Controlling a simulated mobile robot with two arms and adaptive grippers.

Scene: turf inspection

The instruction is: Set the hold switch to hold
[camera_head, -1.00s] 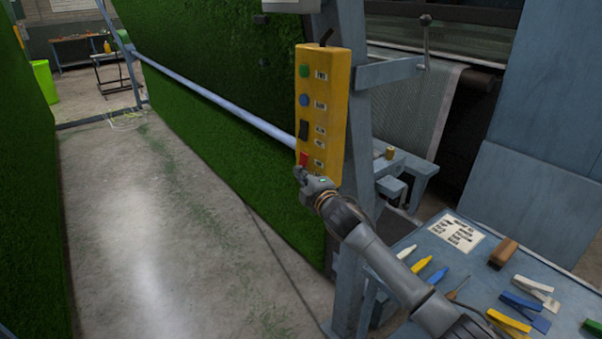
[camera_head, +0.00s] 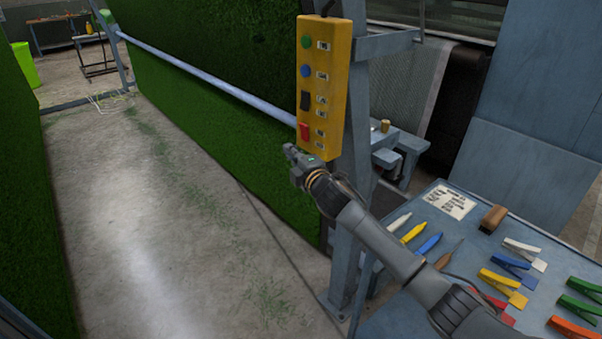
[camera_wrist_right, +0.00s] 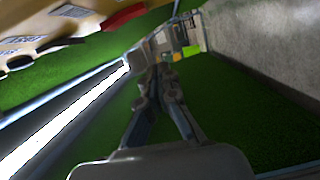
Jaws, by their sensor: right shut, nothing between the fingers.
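The yellow control box (camera_head: 337,88) is fixed upright on a blue-grey post in the head view. Its face has a green button, a blue button, a black switch (camera_head: 305,100) and a red switch (camera_head: 304,132), each beside a small label too small to read. In the right wrist view the shut fingers (camera_wrist_right: 153,85) point ahead, with the box (camera_wrist_right: 55,30) at the upper left. My left gripper is not in view.
A blue-grey table (camera_head: 400,313) at the lower right holds coloured clips, markers, a brush and a printed sheet (camera_head: 450,200). A long metal bar (camera_head: 205,80) runs along the green turf wall (camera_head: 200,130).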

